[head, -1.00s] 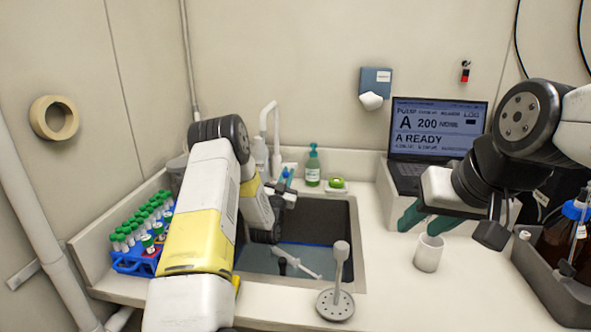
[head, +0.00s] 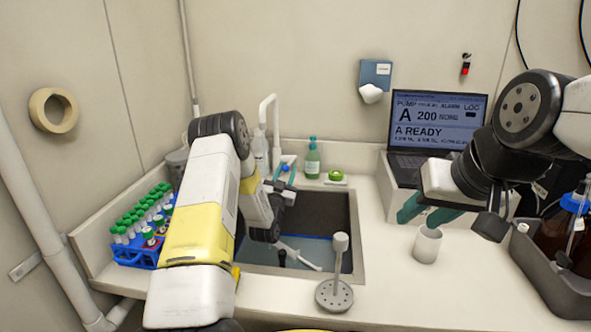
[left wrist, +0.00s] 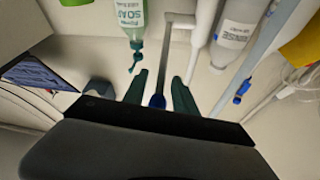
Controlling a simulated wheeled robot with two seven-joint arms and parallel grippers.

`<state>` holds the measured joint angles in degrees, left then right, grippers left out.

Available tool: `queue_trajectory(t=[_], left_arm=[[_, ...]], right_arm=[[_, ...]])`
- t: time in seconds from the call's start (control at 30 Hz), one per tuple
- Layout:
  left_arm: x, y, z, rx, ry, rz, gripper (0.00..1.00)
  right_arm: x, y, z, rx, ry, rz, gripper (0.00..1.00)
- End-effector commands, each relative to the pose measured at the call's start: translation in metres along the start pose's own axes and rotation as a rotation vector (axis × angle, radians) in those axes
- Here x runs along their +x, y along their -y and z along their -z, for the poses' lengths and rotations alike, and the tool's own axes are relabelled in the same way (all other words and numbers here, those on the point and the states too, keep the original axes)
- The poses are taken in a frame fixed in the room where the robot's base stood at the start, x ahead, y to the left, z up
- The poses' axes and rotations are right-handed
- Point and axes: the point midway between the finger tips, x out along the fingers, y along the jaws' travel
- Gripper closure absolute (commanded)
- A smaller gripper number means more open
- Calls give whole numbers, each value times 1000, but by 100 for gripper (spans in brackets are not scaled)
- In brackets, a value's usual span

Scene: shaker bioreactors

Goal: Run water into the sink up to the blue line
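The sink (head: 346,265) is a dark basin in the white counter. A thin blue line (head: 318,237) runs along its far inner wall, above a grey-blue area; I cannot tell whether that is water. The white faucet (head: 269,99) stands behind the sink and also shows in the left wrist view (left wrist: 180,19). My left gripper (head: 284,180) is at the faucet, over the sink's back left. In the left wrist view its green fingers (left wrist: 159,92) are apart, with a blue-tipped grey lever (left wrist: 157,100) between them. My right gripper (head: 427,212) is open above a white cup (head: 427,246).
A soap bottle (head: 313,160) and a green item on a dish (head: 336,176) stand behind the sink. A grey perforated stand (head: 334,296) is at its front edge. A blue tube rack (head: 130,256) is left, a laptop (head: 430,130) and bottle crate (head: 552,274) right.

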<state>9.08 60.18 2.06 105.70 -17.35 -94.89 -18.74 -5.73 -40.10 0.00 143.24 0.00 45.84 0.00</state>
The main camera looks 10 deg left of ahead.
Motion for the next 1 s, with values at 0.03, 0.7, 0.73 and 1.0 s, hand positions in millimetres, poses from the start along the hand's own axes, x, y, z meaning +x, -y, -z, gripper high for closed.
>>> queue_trajectory(t=[0.03, 0.7, 0.73, 1.0], left_arm=[[-9, 0, -1, -1, 3, 0, 67], [-66, -1, 0, 0, 0, -1, 67], [-66, -1, 0, 0, 0, -1, 67], [-66, -1, 0, 0, 0, -1, 67]], right_arm=[[0, 0, 0, 0, 0, 0, 61], [0, 0, 0, 0, 0, 0, 61], [0, 0, 0, 0, 0, 0, 61], [0, 0, 0, 0, 0, 0, 61]])
